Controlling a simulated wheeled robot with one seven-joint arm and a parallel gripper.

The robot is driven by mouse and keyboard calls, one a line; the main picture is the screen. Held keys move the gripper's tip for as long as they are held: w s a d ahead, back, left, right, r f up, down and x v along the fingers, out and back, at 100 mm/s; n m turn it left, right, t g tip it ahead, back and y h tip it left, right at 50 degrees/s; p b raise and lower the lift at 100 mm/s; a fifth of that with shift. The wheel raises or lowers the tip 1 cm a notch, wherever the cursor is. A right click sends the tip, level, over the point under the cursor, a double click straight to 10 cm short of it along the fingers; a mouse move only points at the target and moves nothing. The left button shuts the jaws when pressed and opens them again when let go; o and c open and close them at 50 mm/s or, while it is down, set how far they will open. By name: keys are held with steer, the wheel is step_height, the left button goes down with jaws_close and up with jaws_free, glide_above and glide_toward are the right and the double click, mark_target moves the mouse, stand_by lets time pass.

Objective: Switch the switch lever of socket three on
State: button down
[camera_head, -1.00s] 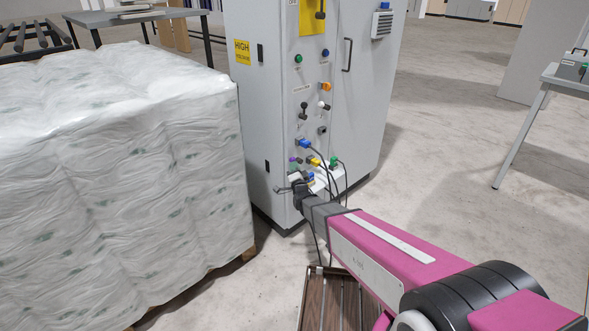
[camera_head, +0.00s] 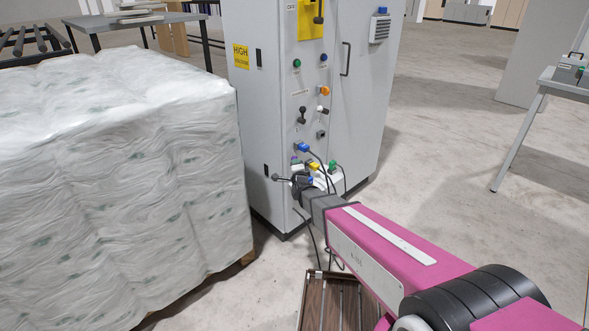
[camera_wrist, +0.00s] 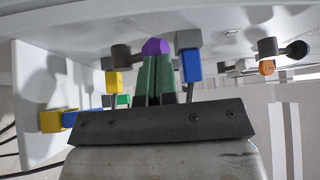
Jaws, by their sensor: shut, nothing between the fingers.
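In the wrist view, my gripper (camera_wrist: 163,80) has its green fingers together, with a purple knob (camera_wrist: 155,47) just beyond the tips. I cannot tell whether they touch. A blue plug (camera_wrist: 191,65) sits in a grey socket (camera_wrist: 188,40) on the right. A second dark lever (camera_wrist: 284,48) is further right. No socket number is readable. In the head view, the grey cabinet (camera_head: 355,110) carries the sockets, and my wrist hides the fingertips at its lower front.
A wrapped pallet load (camera_head: 120,180) stands close on the cabinet's left. Cables hang around my wrist. A brown slatted item (camera_head: 340,300) lies below my arm. A grey table (camera_head: 570,80) is at the right. Open floor lies right of the cabinet.

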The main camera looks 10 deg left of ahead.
steer(key=m+g, duration=0.1)
steer(key=w+d+r+m+g, duration=0.1)
steer(key=m, duration=0.1)
steer(key=shift+w+r+h, duration=0.15)
steer(key=shift+w+h, duration=0.1)
steer(key=shift+h, duration=0.15)
steer(key=shift+s+d, duration=0.1)
steer(key=v, duration=1.4)
